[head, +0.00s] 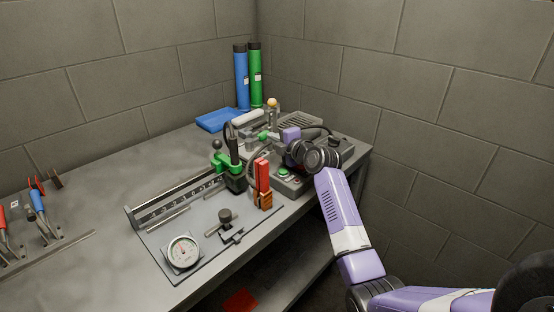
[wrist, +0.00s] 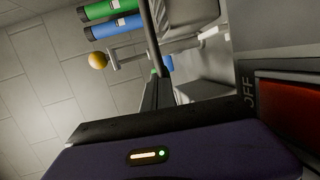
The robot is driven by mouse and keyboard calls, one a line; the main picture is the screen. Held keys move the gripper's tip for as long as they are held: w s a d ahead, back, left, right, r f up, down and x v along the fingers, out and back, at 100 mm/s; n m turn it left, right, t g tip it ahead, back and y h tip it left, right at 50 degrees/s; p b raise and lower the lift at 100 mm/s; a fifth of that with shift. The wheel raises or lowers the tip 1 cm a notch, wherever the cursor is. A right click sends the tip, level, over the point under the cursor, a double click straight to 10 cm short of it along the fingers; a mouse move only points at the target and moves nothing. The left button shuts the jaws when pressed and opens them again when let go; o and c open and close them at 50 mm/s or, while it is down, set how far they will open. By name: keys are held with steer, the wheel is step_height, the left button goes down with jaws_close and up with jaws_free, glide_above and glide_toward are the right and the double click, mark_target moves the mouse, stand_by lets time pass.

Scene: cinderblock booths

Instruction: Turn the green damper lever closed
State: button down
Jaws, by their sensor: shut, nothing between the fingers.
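A small green part (head: 264,137) shows among the grey equipment just left of my gripper (head: 291,134) in the head view. It may be the damper lever, but its shape and angle are too small to tell. A green speck also shows beyond the dark finger in the wrist view (wrist: 153,72). My gripper is shut and empty, low over the equipment at the bench's back right. Its fingertips are mostly hidden in the head view, and contact with the green part cannot be told.
A grey box with a green button (head: 284,171) stands below my wrist. Blue (head: 241,78) and green (head: 256,76) cylinders stand near the wall corner. The bench's left middle is clear.

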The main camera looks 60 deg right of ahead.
mark_target(264, 132)
steer(key=shift+w+d+f+n+t+y+b, duration=0.3)
steer(key=shift+n+y+b, duration=0.45)
steer(key=shift+b, duration=1.4)
steer(key=shift+w+d+f+n+t+y+b, duration=0.15)
steer(key=shift+w+d+n+t+y+b, duration=0.6)
steer(key=shift+b, duration=1.4)
steer(key=n+y+b, duration=0.1)
steer(key=y+b, duration=0.1)
steer(key=b, duration=0.2)
steer(key=w+n+y+b, duration=0.1)
steer(key=y+b, duration=0.1)
steer(key=b, duration=0.2)
steer(key=shift+w+r+n, duration=0.15)
steer(key=shift+n, duration=0.15)
steer(key=shift+w+y+b, duration=0.25)
steer(key=shift+y+b, duration=0.25)
steer(key=shift+b, duration=0.35)
steer(key=w+b, duration=0.1)
steer(key=b, duration=0.1)
steer(key=shift+w+d+b, duration=0.15)
steer(key=shift+w+b, duration=0.1)
steer(key=shift+b, duration=0.1)
steer(key=shift+w+r+b, duration=0.15)
steer(key=shift+w+b, duration=0.35)
steer(key=shift+w, duration=0.15)
steer(key=shift+w+r+b, duration=0.15)
steer(key=shift+w+b, duration=0.3)
steer(key=shift+w, duration=0.15)
